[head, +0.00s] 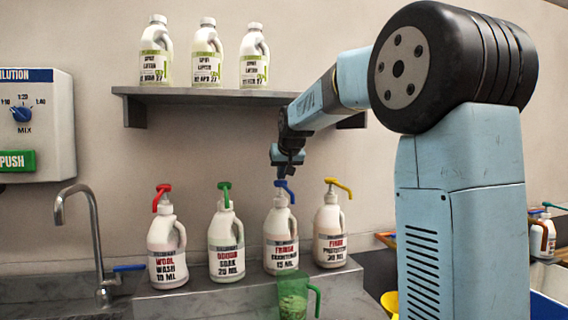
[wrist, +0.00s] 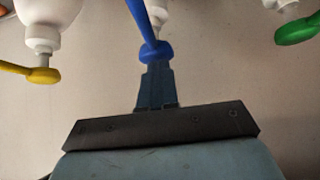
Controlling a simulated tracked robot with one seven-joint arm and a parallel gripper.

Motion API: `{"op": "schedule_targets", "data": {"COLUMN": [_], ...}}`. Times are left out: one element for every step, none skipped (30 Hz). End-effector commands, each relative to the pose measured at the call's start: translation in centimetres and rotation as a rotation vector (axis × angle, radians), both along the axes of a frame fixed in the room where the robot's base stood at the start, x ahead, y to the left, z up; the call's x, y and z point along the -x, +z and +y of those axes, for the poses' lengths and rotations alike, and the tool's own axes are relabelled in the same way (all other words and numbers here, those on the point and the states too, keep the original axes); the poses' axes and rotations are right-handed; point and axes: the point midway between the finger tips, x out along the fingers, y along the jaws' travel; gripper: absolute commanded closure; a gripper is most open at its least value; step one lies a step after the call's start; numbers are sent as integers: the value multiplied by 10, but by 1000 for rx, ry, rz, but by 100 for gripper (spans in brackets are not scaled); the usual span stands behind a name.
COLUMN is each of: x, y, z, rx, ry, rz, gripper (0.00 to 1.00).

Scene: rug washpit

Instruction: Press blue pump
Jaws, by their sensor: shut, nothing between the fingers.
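The blue pump (head: 286,187) tops a white bottle (head: 281,238) with a fringe label, third from the left in a row on a grey ledge. In the wrist view the blue pump (wrist: 155,50) shows its head and long spout. My gripper (head: 287,172) is directly over the blue pump, pointing down. In the wrist view my gripper (wrist: 155,72) has its fingers together, with the tips at the pump head's edge. They look touching or very close; I cannot tell which. The bottle looks upright.
Bottles with a red pump (head: 162,193), green pump (head: 225,190) and yellow pump (head: 338,185) stand alongside. A green measuring jug (head: 300,298) stands in front of the blue-pump bottle. A shelf (head: 225,97) with three bottles is above. A tap (head: 92,225) is at left.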

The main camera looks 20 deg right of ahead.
Motion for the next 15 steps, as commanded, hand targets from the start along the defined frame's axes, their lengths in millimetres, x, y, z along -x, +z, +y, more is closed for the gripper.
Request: {"op": "schedule_targets", "data": {"x": [0, 0, 0, 0, 0, 0, 0, 0, 0, 0, 0, 0, 0, 0, 0], "y": [-3, -4, -5, -5, -6, -6, -6, -6, -6, -6, -6, -6, -6, -6, -8], "z": [0, 0, 0, 0, 0, 0, 0, 0, 0, 0, 0, 0, 0, 0, 0], "rx": [0, 0, 0, 0, 0, 0, 0, 0, 0, 0, 0, 0, 0, 0, 0], "ry": [0, 0, 0, 0, 0, 0, 0, 0, 0, 0, 0, 0, 0, 0, 0], "rz": [1, 0, 0, -1, -1, -1, -1, -1, -1, -1, -1, -1, -1, 0, 0], "gripper": [100, 100, 100, 100, 100, 100, 100, 100, 100, 100, 100, 100, 100, 100, 100]}}
